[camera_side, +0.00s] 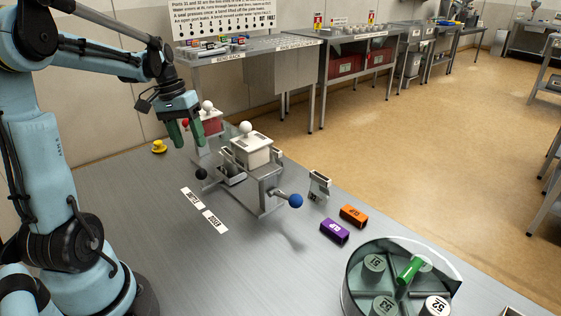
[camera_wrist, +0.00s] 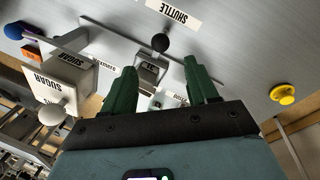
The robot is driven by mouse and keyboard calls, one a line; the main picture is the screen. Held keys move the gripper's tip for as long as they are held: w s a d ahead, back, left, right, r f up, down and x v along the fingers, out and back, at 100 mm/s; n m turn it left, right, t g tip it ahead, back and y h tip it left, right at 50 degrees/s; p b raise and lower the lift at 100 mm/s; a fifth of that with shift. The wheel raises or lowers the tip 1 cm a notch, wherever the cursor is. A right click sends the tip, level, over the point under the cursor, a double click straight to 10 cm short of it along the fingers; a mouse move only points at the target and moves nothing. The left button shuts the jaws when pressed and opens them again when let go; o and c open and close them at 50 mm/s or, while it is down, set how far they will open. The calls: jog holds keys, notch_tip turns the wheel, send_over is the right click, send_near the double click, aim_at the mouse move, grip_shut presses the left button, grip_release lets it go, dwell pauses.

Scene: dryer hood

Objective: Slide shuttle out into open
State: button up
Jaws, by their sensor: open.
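A metal fixture stands on the grey table, with a white box (camera_side: 252,152) topped by a white ball; the wrist view shows this box marked SUGAR (camera_wrist: 55,85). A black ball knob (camera_side: 201,174) sits at the fixture's near left side, by the SHUTTLE label. In the wrist view the black knob (camera_wrist: 160,42) adjoins a small grey block (camera_wrist: 150,68), which appears to be the shuttle. My gripper (camera_side: 185,134) is open and empty, above and behind the knob. In the wrist view its green fingers (camera_wrist: 163,78) point towards the block, apart from the knob. The shuttle's inner end is hidden.
A blue ball handle (camera_side: 295,201) juts from the fixture's right side. A red-and-white box (camera_side: 207,121) stands behind it. A yellow knob (camera_side: 159,146) is at the back left. Purple (camera_side: 334,231) and orange (camera_side: 353,216) blocks lie right. Table left of the labels is clear.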

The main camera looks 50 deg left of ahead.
jog(key=shift+s+a+r, duration=0.1)
jog(key=shift+a+r, duration=0.05)
jog(key=shift+r, duration=0.6)
jog(key=shift+s+a+r, duration=0.1)
jog(key=shift+r, duration=0.6)
